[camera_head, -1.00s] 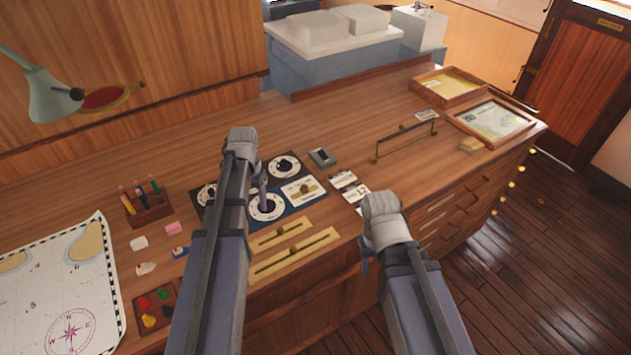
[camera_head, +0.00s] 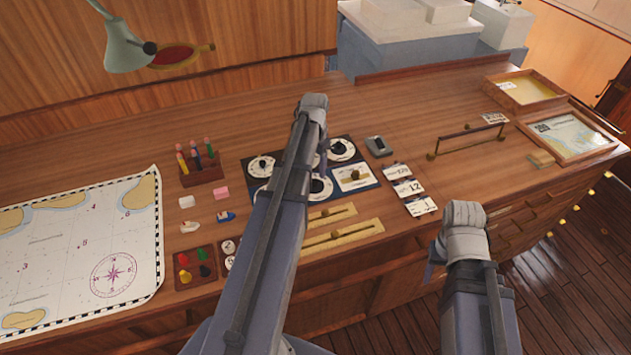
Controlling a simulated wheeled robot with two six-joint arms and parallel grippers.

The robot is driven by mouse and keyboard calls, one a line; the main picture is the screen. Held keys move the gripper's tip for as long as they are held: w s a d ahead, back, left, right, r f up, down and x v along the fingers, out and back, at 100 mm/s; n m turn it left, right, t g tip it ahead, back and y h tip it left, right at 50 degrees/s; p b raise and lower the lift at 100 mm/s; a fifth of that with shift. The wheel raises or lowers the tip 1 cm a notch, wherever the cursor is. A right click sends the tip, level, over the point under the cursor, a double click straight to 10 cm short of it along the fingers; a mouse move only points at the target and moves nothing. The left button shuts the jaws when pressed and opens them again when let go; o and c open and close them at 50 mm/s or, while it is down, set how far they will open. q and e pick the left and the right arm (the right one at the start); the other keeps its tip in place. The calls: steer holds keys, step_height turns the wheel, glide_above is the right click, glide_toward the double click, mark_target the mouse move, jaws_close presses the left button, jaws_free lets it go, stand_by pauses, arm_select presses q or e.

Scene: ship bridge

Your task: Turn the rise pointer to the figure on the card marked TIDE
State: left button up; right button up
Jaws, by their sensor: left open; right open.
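A dark instrument panel (camera_head: 376,184) lies on the wooden desk with several white round dials with black pointers, including a back right dial (camera_head: 342,150), a back left dial (camera_head: 262,166) and a front dial (camera_head: 322,188). A white plate with a brass knob (camera_head: 354,177) is at its right. I cannot read which dial is rise. Three cards (camera_head: 408,188) lie right of the panel; one shows 12, but their headings are too small to read. My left gripper (camera_head: 318,152) is open above the panel, its fingertips mostly hidden by my arm. My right gripper (camera_head: 434,262) is open and empty by the desk's front edge.
Two brass slider plates (camera_head: 345,236) lie in front of the panel. A dark small device (camera_head: 378,146) and a brass rail (camera_head: 470,139) are to the right. A pencil holder (camera_head: 201,168), a counter tray (camera_head: 194,269) and a chart (camera_head: 75,250) are on the left.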

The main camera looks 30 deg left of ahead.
mark_target(315, 181)
arm_select(q)
step_height(315, 181, down, 5)
steer(key=b, duration=0.4)
jaws_close()
stand_by(0.4)
